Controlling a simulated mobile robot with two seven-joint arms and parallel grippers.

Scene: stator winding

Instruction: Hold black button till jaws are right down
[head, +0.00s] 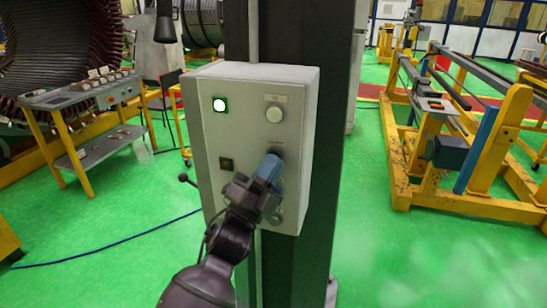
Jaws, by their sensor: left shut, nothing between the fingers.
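A pale grey control box (237,125) is fixed to a dark column. On its front are a lit white-green lamp (219,104), a dark square (226,164) and a pale round button (274,114) at upper right. My left gripper (273,164) is shut and empty, its blue-grey fingertips at the box's right-hand row of controls, below the pale button. A dark spot shows at the tips, perhaps the black button, mostly hidden by them; I cannot tell whether it is pressed. Another round control (276,218) shows partly below the gripper. I cannot make out the jaws. My right gripper is not in view.
The dark column (295,35) stands behind the box. A yellow-legged bench (85,92) and a large wound ring (55,45) are at left. A yellow frame (455,205) stands at right. A blue cable (110,243) crosses the green floor.

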